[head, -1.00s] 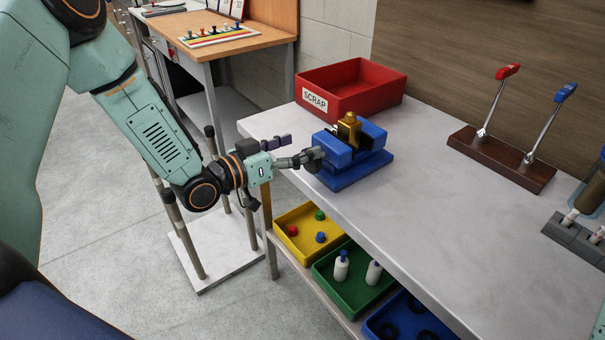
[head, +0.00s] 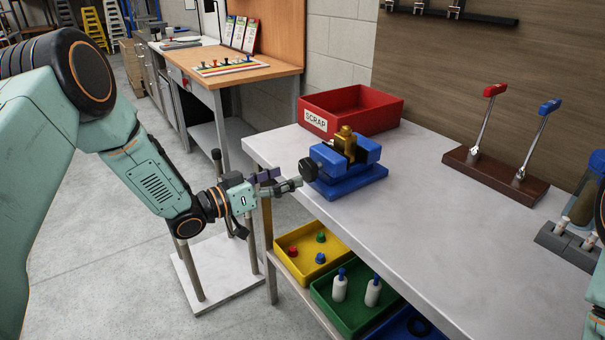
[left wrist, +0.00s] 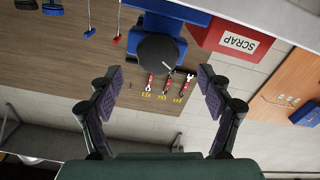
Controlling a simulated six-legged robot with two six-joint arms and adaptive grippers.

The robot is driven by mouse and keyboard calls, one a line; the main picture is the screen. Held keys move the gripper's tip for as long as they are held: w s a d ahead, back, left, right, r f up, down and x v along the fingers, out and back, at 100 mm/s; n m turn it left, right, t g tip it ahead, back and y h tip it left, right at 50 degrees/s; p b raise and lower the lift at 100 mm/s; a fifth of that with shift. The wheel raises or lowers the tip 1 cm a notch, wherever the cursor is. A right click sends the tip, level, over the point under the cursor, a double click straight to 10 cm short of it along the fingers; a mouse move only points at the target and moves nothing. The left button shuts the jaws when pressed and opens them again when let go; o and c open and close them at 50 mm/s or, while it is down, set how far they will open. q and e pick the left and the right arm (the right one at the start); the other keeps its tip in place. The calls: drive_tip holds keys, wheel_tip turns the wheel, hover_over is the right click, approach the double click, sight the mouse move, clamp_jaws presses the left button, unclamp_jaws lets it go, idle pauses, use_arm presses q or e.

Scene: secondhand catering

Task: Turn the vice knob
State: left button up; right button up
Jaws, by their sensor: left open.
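The blue vice (head: 345,178) stands near the left end of the bench, with a brass piece (head: 345,141) between its jaws. Its round dark knob (head: 308,169) faces my left arm. My left gripper (head: 281,181) is just short of the knob, at the bench edge, with its fingers apart and empty. In the left wrist view the knob (left wrist: 158,62) lies ahead, centred between the spread fingers (left wrist: 160,80) and beyond their tips, with the vice (left wrist: 172,18) behind it. A thin pale line shows on the knob's face. My right gripper does not show.
A red SCRAP bin (head: 352,110) stands behind the vice. Two levers on a wooden base (head: 495,175) stand farther right. Yellow (head: 312,272) and green (head: 345,318) trays sit below the bench. The bench top (head: 430,220) between vice and levers is clear.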

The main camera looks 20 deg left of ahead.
sight(304, 170)
use_arm(q)
drive_tip(key=x, duration=0.5)
drive_tip(key=shift+d, duration=0.4)
drive_tip(key=shift+w+b, duration=0.3)
drive_tip(key=shift+w, duration=0.1)
drive_tip(key=shift+a, duration=0.1)
drive_tip(key=shift+d, duration=0.3)
drive_tip(key=shift+c, duration=1.3)
drive_tip(key=shift+a, duration=0.2)
drive_tip(key=c, duration=0.4)
drive_tip(key=shift+d, duration=0.1)
drive_tip(key=c, duration=0.5)
